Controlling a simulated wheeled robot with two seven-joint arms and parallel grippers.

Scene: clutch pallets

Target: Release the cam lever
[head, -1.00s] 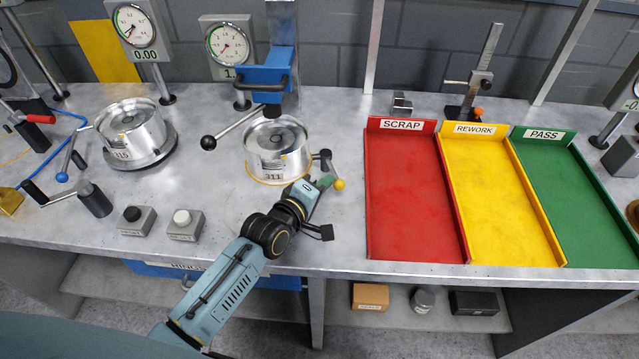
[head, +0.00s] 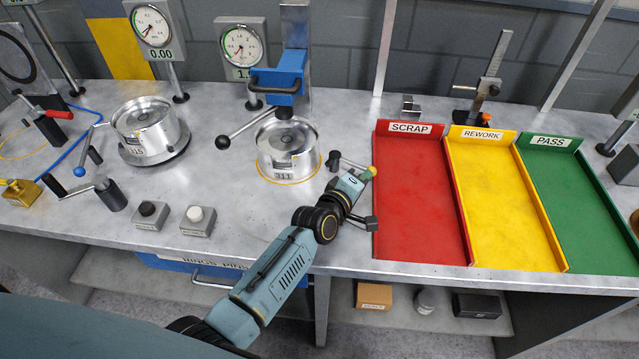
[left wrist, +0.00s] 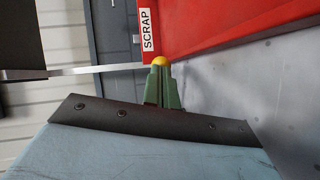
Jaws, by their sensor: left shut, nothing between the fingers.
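The cam lever has a dark pivot (head: 334,160) at the right of the round metal part marked 311 (head: 287,150). Its yellow knob (head: 373,171) is near the left edge of the red SCRAP tray. My left gripper (head: 360,180) is shut and empty, with its green fingertips at the knob. In the left wrist view the yellow knob (left wrist: 160,61) shows just beyond the tips of the shut green fingers (left wrist: 161,85). Whether they touch cannot be told. A pale metal bar runs left from the knob. My right gripper is not in view.
Red SCRAP (head: 415,255), yellow REWORK (head: 508,220) and green PASS (head: 575,210) trays lie on the right. A blue press head (head: 276,80) stands above part 311. Part 315 (head: 147,130) and two push buttons are left. Bare bench lies in front of part 311.

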